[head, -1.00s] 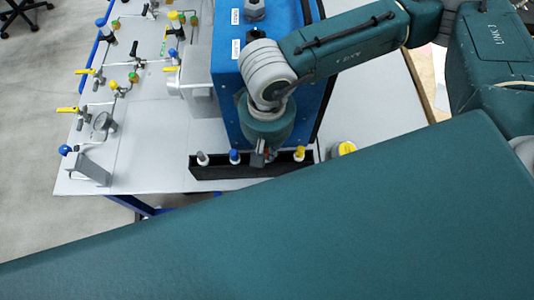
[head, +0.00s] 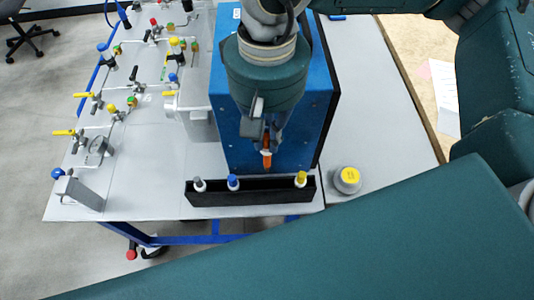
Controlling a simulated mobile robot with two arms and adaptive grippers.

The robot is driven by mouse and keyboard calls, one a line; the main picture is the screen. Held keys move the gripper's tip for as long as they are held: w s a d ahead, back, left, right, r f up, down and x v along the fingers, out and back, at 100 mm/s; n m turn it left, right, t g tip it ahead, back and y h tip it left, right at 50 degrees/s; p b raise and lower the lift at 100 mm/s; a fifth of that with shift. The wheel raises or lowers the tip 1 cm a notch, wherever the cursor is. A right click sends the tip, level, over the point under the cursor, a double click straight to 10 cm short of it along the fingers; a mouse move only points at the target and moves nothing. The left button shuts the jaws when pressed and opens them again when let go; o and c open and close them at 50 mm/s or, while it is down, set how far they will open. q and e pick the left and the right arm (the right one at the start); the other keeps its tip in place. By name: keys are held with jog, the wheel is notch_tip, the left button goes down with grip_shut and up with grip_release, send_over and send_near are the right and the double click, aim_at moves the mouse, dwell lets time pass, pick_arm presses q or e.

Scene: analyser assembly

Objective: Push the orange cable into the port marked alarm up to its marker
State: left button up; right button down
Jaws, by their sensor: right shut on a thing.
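My right gripper (head: 267,137) points down and is shut on the orange cable (head: 267,159). Only a short orange piece with a light lower tip shows below the fingers. It hangs above and behind the black rack (head: 250,197), in front of the blue analyser box (head: 230,150). The port marked alarm cannot be made out. One white label (head: 237,13) shows on the box's top, too small to read, and my right arm covers much of the top. The cable's marker cannot be told. My left gripper is not in view.
The rack holds a grey cable (head: 199,184), a blue cable (head: 233,182) and a yellow cable (head: 301,179). A grey, yellow-topped container (head: 348,180) stands to its right. Pipes with valves (head: 112,110) fill the table's left. The table right of the box is mostly clear.

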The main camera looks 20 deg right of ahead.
notch_tip(320, 180, up, 6)
jog(key=shift+r+p, duration=0.25)
jog(key=shift+p, duration=0.1)
pick_arm(q)
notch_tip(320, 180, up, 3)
jog(key=shift+p, duration=1.25)
pick_arm(e)
notch_tip(320, 180, up, 5)
jog(key=shift+f, duration=0.1)
